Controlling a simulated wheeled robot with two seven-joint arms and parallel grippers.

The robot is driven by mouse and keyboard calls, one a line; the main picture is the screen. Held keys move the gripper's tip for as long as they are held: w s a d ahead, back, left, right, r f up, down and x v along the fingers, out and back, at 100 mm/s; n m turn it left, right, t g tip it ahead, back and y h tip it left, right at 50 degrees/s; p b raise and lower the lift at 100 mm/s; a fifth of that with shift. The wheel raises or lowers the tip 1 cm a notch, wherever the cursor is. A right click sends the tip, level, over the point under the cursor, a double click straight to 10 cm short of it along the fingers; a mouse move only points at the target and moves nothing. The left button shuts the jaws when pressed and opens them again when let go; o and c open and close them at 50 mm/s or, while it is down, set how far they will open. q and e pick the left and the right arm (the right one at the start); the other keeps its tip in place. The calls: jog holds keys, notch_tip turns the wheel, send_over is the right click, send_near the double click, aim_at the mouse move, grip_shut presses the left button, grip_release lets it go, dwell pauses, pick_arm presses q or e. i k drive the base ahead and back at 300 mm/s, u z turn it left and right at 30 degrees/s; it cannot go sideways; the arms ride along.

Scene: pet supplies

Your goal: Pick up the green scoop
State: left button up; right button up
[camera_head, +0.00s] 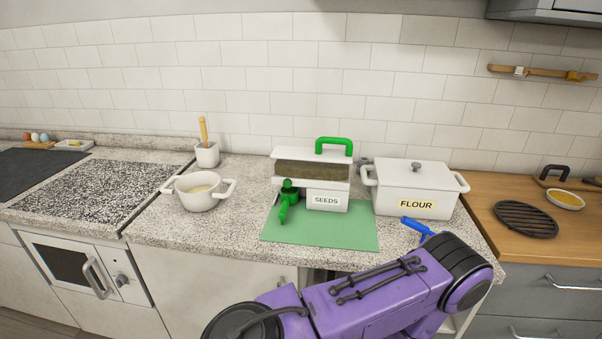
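The green scoop (287,199) is at the front left of the white seeds container (327,202). It looks upright, with its lower end at the green mat (318,237). I cannot tell whether it touches the container or leans on it. The container has a "SEEDS" label, a see-through front band with brown contents, and a separate green handle (333,142) on top. One of my purple arms crosses the lower middle and right of the view, in front of the counter. Neither of my grippers shows.
Right of the mat stand a white flour box (415,188) with a lid and a blue tool (418,228) in front of it. A white pot (197,192) and a small holder (207,155) stand to the left. Counter between pot and mat is clear.

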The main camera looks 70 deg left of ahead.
aim_at(288, 197)
jog(key=z, duration=0.05)
jog(key=i, duration=1.05)
jog(key=u, duration=2.3)
